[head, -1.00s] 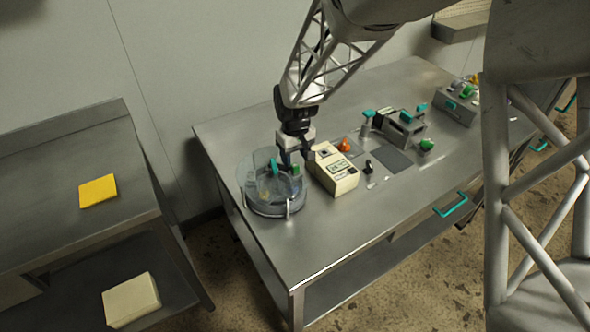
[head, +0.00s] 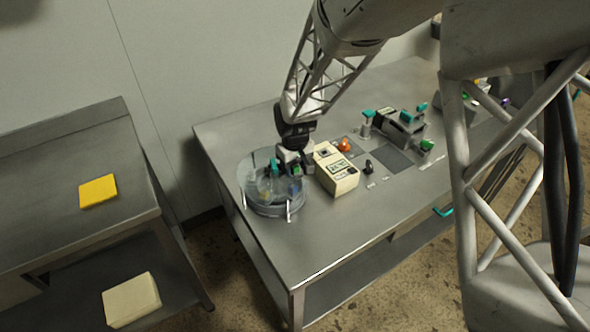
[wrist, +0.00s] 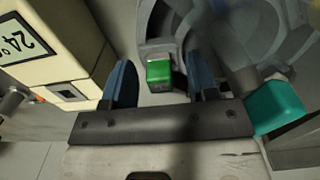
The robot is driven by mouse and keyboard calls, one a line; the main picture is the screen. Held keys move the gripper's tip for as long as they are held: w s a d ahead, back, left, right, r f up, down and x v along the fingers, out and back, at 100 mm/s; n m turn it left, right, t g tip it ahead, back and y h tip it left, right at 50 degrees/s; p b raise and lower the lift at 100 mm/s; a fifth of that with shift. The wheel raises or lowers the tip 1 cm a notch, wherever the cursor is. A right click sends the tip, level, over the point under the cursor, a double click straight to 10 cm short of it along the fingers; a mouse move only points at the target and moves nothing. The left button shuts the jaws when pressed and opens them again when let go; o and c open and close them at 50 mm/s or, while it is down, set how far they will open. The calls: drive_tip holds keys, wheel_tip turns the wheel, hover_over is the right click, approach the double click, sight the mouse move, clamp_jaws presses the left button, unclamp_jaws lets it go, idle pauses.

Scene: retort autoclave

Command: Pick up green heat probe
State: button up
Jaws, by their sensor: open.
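The green heat probe (wrist: 159,72) shows its green top between my gripper's two blue fingers in the wrist view, with the fingers apart from it on either side. In the head view the green probe (head: 297,169) is a small patch at the right side of the round clear container (head: 275,208), partly covered by my gripper. My gripper (wrist: 163,82) is open and empty, pointing down over the container's right edge; it also shows in the head view (head: 294,168). The probe's lower part is hidden.
A teal-topped piece (wrist: 275,104) stands close on the right of my gripper in the wrist view. A cream box with a display (head: 337,173) is close on the other side. Other devices (head: 400,128) stand farther back; the bench front (head: 310,245) is clear.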

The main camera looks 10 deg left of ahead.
clamp_jaws()
drive_tip(key=shift+r, duration=0.1)
drive_tip(key=shift+r, duration=4.9)
drive_tip(key=shift+w+d, duration=0.1)
drive_tip(key=w+d+f, duration=0.1)
drive_tip(key=w+d, duration=0.6)
drive_tip(key=w, duration=0.2)
drive_tip(key=shift+f, duration=0.35)
